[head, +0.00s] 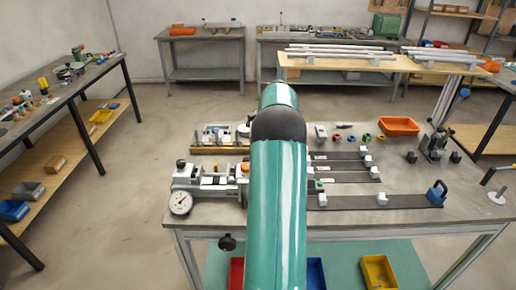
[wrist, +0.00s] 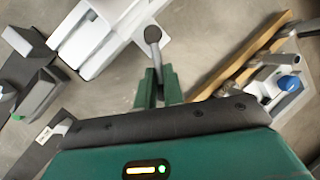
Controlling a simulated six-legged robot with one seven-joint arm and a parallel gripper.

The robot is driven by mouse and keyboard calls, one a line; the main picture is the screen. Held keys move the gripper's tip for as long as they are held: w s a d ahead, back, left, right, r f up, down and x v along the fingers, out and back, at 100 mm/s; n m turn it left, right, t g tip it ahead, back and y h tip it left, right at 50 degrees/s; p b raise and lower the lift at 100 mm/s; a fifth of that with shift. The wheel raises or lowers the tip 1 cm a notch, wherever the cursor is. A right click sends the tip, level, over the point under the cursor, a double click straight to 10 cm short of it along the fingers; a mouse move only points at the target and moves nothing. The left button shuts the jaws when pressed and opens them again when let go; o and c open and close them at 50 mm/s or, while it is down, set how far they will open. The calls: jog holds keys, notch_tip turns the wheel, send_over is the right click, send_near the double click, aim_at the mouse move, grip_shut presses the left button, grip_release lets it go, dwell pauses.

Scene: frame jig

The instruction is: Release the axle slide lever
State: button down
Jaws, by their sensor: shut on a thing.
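In the wrist view, the lever (wrist: 154,52) has a dark grey ball knob and a thin shaft. The shaft runs down between the two green fingers of my gripper (wrist: 158,78), which are shut on it below the knob. A pale grey and white block (wrist: 100,40) lies just left of the lever. In the head view, my green arm covers the gripper and the lever. A grey fixture (head: 208,178) with a round dial gauge (head: 180,203) shows left of the arm on the bench (head: 340,220).
In the wrist view, a wooden-edged fixture (wrist: 245,62) with a blue knob (wrist: 288,84) lies to the right, and grey blocks (wrist: 38,92) to the left. In the head view, dark rails (head: 375,201) with white blocks and an orange tray (head: 400,125) are right of my arm.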

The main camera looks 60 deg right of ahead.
jog(key=shift+w+a+r+n+g, duration=0.15)
jog(key=shift+w+n+g, duration=0.35)
jog(key=shift+n, duration=0.6)
jog(key=shift+w+a+f+n+g, duration=0.1)
jog(key=shift+w+n+g, duration=0.45)
jog(key=shift+n, duration=0.55)
jog(key=shift+w+a+r+n+g, duration=0.15)
jog(key=shift+w+n+g, duration=0.35)
jog(key=shift+n, duration=0.6)
jog(key=shift+w+f, duration=0.1)
jog(key=shift+w, duration=0.05)
jog(key=c, duration=1.5)
grip_release()
